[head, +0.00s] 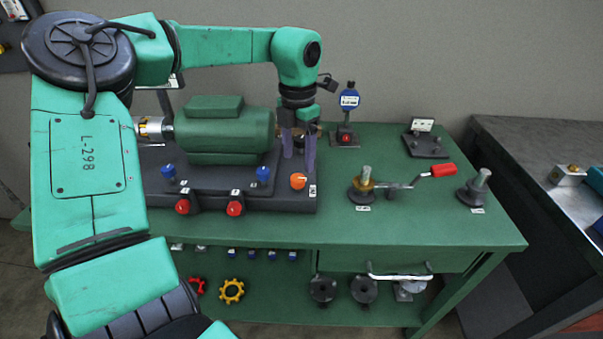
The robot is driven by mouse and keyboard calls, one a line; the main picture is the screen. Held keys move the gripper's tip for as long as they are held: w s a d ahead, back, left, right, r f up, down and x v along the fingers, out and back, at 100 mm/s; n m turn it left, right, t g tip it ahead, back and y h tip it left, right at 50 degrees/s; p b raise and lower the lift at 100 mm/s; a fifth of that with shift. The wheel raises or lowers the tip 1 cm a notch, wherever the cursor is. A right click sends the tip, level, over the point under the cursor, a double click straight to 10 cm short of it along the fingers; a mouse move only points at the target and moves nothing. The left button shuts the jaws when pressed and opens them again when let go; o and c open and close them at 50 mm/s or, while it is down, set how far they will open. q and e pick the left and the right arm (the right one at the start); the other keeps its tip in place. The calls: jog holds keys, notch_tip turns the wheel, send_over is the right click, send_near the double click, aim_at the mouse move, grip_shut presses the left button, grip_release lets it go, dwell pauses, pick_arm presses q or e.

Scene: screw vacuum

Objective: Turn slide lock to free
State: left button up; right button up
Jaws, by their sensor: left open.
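A green vacuum pump or motor body (222,135) sits on a dark base plate (270,200) on the green bench. Blue knobs (263,175), red knobs (235,208) and an orange knob (298,181) sit on this base, with small labels. I cannot read the labels or tell which part is the slide lock. My left gripper (298,148) points down at the right end of the pump, just behind the orange knob. Its two purple fingers are apart; the space between them is partly dark and hard to read. My right gripper is not in view.
A blue gauge (349,99) stands behind on the bench. A red-handled crank (436,171) and a post (477,182) stand to the right. The front right bench top (410,230) is clear. A lower shelf holds yellow (231,291) and black handwheels. A grey table (540,150) adjoins right.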

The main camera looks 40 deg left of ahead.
aim_at(299, 177)
pick_arm(q)
notch_tip(299, 177, down, 5)
jog(key=shift+f, duration=0.45)
jog(key=c, duration=1.2)
grip_shut()
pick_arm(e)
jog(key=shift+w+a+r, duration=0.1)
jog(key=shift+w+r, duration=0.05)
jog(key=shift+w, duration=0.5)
